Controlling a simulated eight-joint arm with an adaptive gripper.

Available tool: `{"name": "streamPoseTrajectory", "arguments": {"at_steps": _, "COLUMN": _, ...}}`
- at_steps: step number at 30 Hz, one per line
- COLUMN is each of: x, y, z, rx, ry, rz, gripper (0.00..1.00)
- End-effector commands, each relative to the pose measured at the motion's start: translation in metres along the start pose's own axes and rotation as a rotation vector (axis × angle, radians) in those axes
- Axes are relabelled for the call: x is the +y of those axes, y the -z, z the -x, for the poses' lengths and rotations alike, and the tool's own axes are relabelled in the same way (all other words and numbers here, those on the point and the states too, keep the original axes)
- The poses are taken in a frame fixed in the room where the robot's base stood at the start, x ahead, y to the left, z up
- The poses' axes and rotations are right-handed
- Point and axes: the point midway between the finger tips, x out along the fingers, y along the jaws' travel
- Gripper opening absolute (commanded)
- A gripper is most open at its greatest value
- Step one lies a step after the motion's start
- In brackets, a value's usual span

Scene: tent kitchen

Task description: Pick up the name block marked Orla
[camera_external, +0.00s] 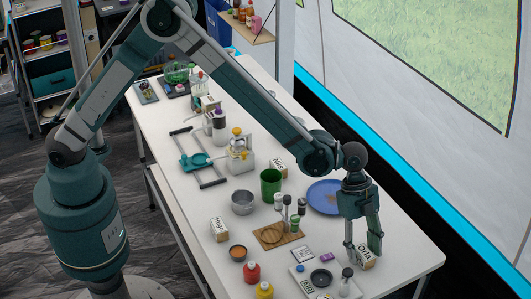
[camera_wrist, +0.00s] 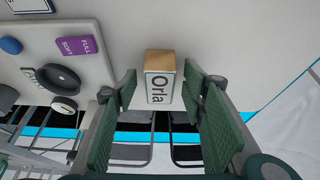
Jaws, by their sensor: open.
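The name block marked Orla (camera_wrist: 159,84) shows in the wrist view, white-faced with black letters and a tan wooden top. It appears between the two green fingers of my gripper (camera_wrist: 160,76), with a visible gap on each side. In the external view the block (camera_external: 365,262) lies at the table's near right end, with lettering on its face too small to read surely. My gripper (camera_external: 362,254) points down over it, open, one finger on each side. The finger on the right partly covers the block's right end there.
Other name blocks stand farther off: one (camera_external: 279,168) by the green cup (camera_external: 271,184), one (camera_external: 219,230) at the left edge. A tray (camera_external: 307,289) with a dark round dish is left of my gripper. A blue plate (camera_external: 324,196) lies behind. The table (camera_external: 410,262) is clear to the right.

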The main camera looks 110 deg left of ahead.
Motion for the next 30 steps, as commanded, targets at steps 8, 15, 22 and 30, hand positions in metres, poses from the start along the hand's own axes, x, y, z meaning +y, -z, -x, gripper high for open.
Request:
{"name": "streamPoseTrajectory", "arguments": {"at_steps": 8, "x": 0.0003, "y": 0.0000, "z": -0.0025, "rx": 0.000, "ry": 0.000, "rz": 0.000, "gripper": 0.41}}
{"name": "streamPoseTrajectory", "arguments": {"at_steps": 15, "x": 0.0004, "y": 0.0000, "z": -0.0025, "rx": 0.000, "ry": 0.000, "rz": 0.000, "gripper": 0.41}}
{"name": "streamPoseTrajectory", "arguments": {"at_steps": 22, "x": 0.0004, "y": 0.0001, "z": -0.0025, "rx": 0.000, "ry": 0.000, "rz": 0.000, "gripper": 0.23}}
{"name": "streamPoseTrajectory", "arguments": {"at_steps": 30, "x": 0.0004, "y": 0.0001, "z": -0.0024, "rx": 0.000, "ry": 0.000, "rz": 0.000, "gripper": 0.12}}
